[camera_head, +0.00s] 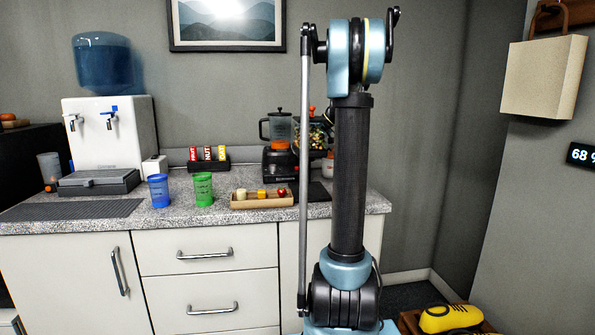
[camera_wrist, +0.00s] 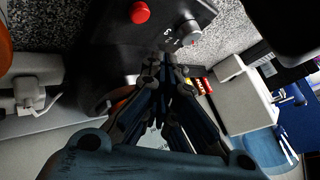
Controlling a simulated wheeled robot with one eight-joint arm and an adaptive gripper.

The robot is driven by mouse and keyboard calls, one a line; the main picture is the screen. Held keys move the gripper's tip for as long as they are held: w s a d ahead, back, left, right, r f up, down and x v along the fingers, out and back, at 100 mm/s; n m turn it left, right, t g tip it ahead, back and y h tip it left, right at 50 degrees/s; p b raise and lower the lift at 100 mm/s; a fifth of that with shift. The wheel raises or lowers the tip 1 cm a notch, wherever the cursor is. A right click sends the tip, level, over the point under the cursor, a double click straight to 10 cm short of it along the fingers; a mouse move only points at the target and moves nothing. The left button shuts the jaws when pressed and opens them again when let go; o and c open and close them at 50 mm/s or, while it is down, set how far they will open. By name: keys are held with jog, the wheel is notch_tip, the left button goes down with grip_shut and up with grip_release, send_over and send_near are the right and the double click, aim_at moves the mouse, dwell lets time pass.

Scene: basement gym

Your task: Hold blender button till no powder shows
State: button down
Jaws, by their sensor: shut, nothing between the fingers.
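The blender (camera_head: 279,131) stands on the counter, partly behind my arm, with a clear jar, a dark lid and orange contents. Whether powder shows in it is too small to tell. Its black base (camera_head: 280,168) also shows in the wrist view (camera_wrist: 110,38), with a round red button (camera_wrist: 140,12) and a grey dial (camera_wrist: 190,30). My gripper (camera_wrist: 166,62) is shut and empty in the wrist view. Its fingertips are below the red button in the picture, close to the base; I cannot tell whether they touch it. The head view does not show my gripper.
On the counter (camera_head: 225,225) stand a tray (camera_head: 240,201) of small items, a green cup (camera_head: 203,189), a blue cup (camera_head: 159,190), a black packet holder (camera_head: 208,164) and a water dispenser (camera_head: 110,140). A jar of colourful pieces (camera_head: 316,133) is beside the blender.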

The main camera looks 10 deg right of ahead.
jog(key=shift+r, duration=0.85)
